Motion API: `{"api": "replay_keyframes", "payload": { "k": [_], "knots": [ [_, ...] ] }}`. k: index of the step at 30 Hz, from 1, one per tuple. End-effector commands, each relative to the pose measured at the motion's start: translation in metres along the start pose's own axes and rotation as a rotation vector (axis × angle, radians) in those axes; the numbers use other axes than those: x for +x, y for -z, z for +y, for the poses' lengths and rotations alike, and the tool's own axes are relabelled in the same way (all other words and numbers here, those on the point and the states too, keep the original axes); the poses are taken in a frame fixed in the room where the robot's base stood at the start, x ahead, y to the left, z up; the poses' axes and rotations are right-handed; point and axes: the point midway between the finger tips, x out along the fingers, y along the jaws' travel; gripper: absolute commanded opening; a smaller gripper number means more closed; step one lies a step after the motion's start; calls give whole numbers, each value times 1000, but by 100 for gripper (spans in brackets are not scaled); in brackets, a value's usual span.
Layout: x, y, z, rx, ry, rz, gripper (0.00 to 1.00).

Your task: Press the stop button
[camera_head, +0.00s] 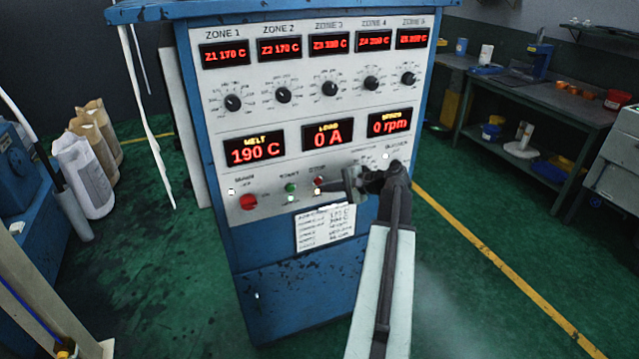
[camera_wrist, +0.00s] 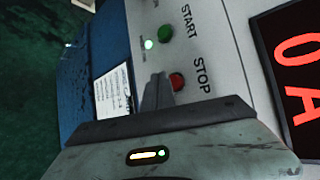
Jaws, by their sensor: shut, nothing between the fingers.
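The red stop button (camera_head: 319,181) is on the lower part of the white control panel, under the LOAD display. In the wrist view the stop button (camera_wrist: 178,82) sits beside the STOP label. My gripper (camera_head: 346,184) is shut and empty, just right of the button in the head view. In the wrist view my gripper's fingertips (camera_wrist: 154,84) reach up close beside the button's left side. I cannot tell whether they touch it. The green start button (camera_head: 291,187) is to the left, and the wrist view shows the start button (camera_wrist: 166,33) above STOP.
A red main knob (camera_head: 248,202) is at the panel's lower left. A paper label (camera_head: 325,229) hangs below the buttons. The LOAD display (camera_head: 328,135) reads 0 A and the speed display (camera_head: 389,122) 0 rpm. A workbench (camera_head: 545,98) stands at the right; green floor lies between.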

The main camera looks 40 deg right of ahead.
Motion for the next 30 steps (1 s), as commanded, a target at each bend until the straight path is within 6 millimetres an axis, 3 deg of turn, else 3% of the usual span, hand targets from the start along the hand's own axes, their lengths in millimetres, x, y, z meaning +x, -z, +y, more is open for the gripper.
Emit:
{"api": "replay_keyframes", "payload": {
  "k": [30],
  "knots": [
    [6,4,-4,0,0,-1,0]
  ]
}}
